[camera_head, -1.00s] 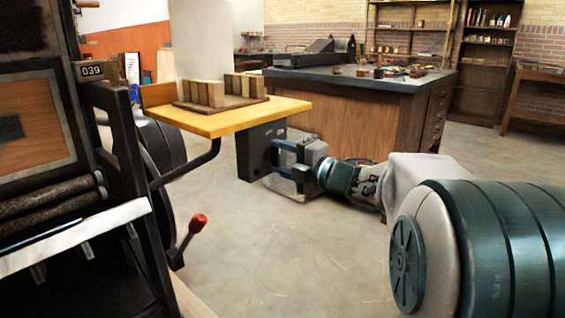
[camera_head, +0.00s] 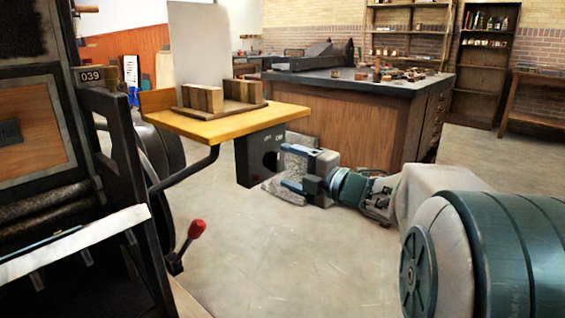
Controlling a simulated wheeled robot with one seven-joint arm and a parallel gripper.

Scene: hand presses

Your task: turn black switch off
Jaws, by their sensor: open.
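The black switch (camera_head: 270,163) is a dark rounded knob on the right face of a black box (camera_head: 247,162). The box hangs under the front right corner of a yellow wooden shelf. Small pale markings show above the knob, too small to read. My gripper (camera_head: 283,167) is open just right of the knob, with its blue-grey fingers one above the other and pointing left at the box. The fingertips look level with the knob and close to it. I cannot tell whether they touch it. Nothing shows between the fingers.
The wooden shelf (camera_head: 196,128) carries a dark board with wooden blocks and a white sheet. A press stands at left, with a red-knobbed lever (camera_head: 197,228) below the shelf. A dark-topped workbench (camera_head: 345,118) stands behind my arm. The floor below is clear.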

